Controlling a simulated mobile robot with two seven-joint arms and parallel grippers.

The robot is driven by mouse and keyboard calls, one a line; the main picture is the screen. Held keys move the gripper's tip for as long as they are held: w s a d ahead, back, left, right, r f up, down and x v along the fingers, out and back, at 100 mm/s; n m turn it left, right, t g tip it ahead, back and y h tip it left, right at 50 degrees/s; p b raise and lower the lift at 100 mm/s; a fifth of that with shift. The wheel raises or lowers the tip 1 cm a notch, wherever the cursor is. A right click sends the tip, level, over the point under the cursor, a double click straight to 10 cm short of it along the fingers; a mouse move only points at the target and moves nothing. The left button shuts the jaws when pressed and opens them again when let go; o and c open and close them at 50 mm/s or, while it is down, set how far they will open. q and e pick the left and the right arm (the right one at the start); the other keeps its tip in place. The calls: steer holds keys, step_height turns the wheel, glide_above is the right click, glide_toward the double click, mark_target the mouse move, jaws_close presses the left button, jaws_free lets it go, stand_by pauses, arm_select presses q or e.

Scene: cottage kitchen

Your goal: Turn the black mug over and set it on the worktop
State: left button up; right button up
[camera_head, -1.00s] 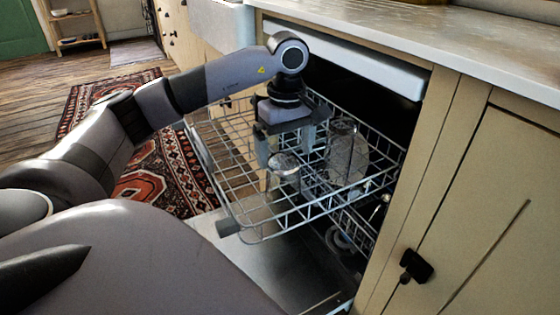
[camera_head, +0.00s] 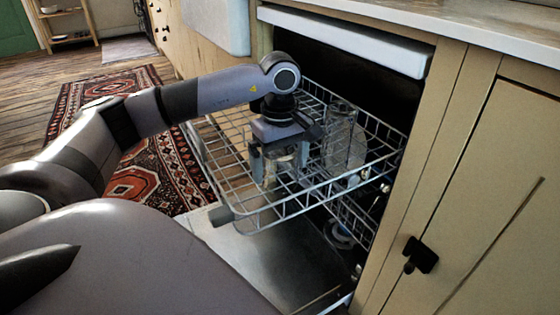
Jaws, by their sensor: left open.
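My left gripper (camera_head: 280,172) points down into the pulled-out upper rack (camera_head: 262,225) of the dishwasher. Its jaws are open, one finger on each side of a small see-through or shiny vessel (camera_head: 281,158); whether they touch it I cannot tell. I cannot make out a black mug in this view. The pale worktop (camera_head: 480,22) runs along the top right above the dishwasher and is only partly in view. My right gripper is not in view.
Tall see-through glassware (camera_head: 344,140) stands in the rack just right of the gripper. A lower rack (camera_head: 352,225) with dishes sits beneath, above the open dishwasher door (camera_head: 240,255). A cupboard door (camera_head: 480,200) is at right. A patterned rug (camera_head: 140,180) lies at left.

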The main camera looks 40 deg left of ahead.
arm_select(q)
steer(key=shift+c, duration=0.3)
steer(key=c, duration=1.1)
steer(key=shift+r, duration=0.1)
steer(key=shift+r, duration=0.25)
step_height(320, 180, up, 10)
steer(key=p, duration=0.4)
steer(key=shift+r+p, duration=0.2)
steer(key=shift+p, duration=0.1)
steer(key=shift+r+p, duration=2.2)
steer(key=shift+r, duration=2.3)
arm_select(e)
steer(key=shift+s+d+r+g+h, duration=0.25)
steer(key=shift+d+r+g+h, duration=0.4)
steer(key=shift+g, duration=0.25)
